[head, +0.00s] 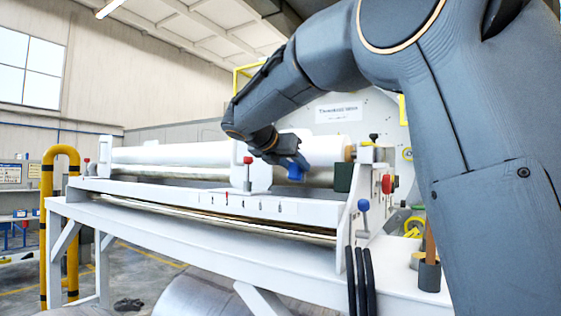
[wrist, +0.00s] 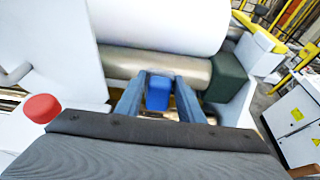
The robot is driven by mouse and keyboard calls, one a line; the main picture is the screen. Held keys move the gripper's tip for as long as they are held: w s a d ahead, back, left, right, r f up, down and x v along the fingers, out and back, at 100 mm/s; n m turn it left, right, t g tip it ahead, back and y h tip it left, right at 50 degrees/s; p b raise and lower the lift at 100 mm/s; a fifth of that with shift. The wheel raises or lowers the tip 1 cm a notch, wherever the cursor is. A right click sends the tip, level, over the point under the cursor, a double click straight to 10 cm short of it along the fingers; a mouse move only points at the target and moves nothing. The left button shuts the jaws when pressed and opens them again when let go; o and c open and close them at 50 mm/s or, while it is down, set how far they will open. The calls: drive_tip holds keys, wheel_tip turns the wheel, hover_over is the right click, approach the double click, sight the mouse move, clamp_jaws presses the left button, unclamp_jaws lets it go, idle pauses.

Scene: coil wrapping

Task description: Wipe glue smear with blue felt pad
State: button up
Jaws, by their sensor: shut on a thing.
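My gripper (wrist: 158,98) is shut on the blue felt pad (wrist: 158,92), which sits between its two fingers in the wrist view. In the head view the pad (head: 295,173) shows at the end of my arm, in front of the rollers. The pad is at or close to the metal roller (wrist: 130,65) under the white roll (wrist: 170,22). I cannot tell whether it touches the roller. No glue smear can be made out; the pad and fingers cover part of the roller.
A dark green block (wrist: 229,75) stands at the roller's right end. A red knob (wrist: 42,108) stands left of my gripper beside a white upright plate (wrist: 60,50). In the head view, a blue-knobbed lever (head: 363,205) and a red button (head: 388,184) are on the machine's right end.

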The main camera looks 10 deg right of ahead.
sight(316, 170)
drive_tip(key=shift+p+x, duration=0.35)
drive_tip(key=shift+x, duration=0.85)
idle(0.7)
drive_tip(key=shift+d+r, duration=0.1)
drive_tip(key=shift+r, duration=0.1)
drive_tip(key=shift+s+d, duration=1.3)
drive_tip(key=shift+s, duration=0.2)
drive_tip(key=shift+d, duration=0.1)
drive_tip(key=shift+w, duration=0.1)
